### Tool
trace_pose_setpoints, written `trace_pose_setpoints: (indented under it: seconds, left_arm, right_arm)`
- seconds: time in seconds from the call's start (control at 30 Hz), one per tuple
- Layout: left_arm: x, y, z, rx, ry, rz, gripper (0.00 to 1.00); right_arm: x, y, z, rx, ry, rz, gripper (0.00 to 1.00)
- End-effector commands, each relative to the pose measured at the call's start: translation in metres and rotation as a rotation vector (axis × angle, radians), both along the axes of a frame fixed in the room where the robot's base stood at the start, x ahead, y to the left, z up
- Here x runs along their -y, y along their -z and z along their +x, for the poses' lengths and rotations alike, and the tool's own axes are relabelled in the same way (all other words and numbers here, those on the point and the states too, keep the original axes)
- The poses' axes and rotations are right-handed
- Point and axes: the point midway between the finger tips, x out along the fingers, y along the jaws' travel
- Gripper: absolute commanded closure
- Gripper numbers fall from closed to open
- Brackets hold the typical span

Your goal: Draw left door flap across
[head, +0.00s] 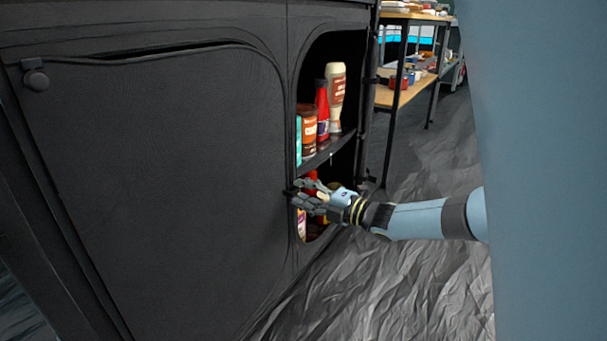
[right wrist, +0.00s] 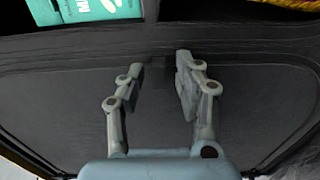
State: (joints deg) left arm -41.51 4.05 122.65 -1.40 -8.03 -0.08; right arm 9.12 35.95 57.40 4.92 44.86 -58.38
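The left door flap (head: 160,200) is a large dark fabric panel over the left of the black cabinet in the head view. Its curved right edge stands beside an open compartment. My right gripper (head: 294,193) is at that edge, at about mid height, with its fingertips at or very near the fabric. In the right wrist view my right gripper (right wrist: 160,72) shows its two fingers apart before dark fabric (right wrist: 65,105). Something dark lies between the tips, but I cannot tell whether they grip it. My left gripper is out of view.
The open compartment holds a shelf (head: 322,155) with a white-labelled bottle (head: 335,95), a red bottle (head: 321,110) and a jar (head: 308,125). A dark knob (head: 36,79) is at the upper left. A wooden rack (head: 405,97) stands behind. Crumpled grey floor (head: 420,290) is clear.

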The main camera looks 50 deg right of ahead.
Motion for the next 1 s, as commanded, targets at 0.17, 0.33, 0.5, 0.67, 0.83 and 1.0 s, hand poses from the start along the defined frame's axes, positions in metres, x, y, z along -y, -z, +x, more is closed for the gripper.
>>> trace_pose_setpoints:
  seconds: [0.17,0.33,0.5,0.67,0.83,1.0]
  left_arm:
    - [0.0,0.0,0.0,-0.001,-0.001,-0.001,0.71]
    - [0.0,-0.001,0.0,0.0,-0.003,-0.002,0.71]
    - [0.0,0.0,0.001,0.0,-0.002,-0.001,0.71]
    - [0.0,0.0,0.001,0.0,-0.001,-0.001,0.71]
    - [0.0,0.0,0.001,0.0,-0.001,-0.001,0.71]
    - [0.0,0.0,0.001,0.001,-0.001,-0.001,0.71]
  right_arm:
    - [-0.001,0.0,0.0,0.002,-0.002,0.0,0.65]
    - [-0.001,0.001,-0.008,0.0,-0.004,0.0,0.65]
    - [0.002,0.001,-0.04,-0.003,-0.004,0.001,0.65]
    - [0.005,0.001,-0.077,-0.003,-0.003,0.0,0.65]
    - [0.008,0.001,-0.106,-0.002,-0.001,0.0,0.65]
    - [0.009,0.0,-0.119,0.0,-0.001,0.0,0.65]
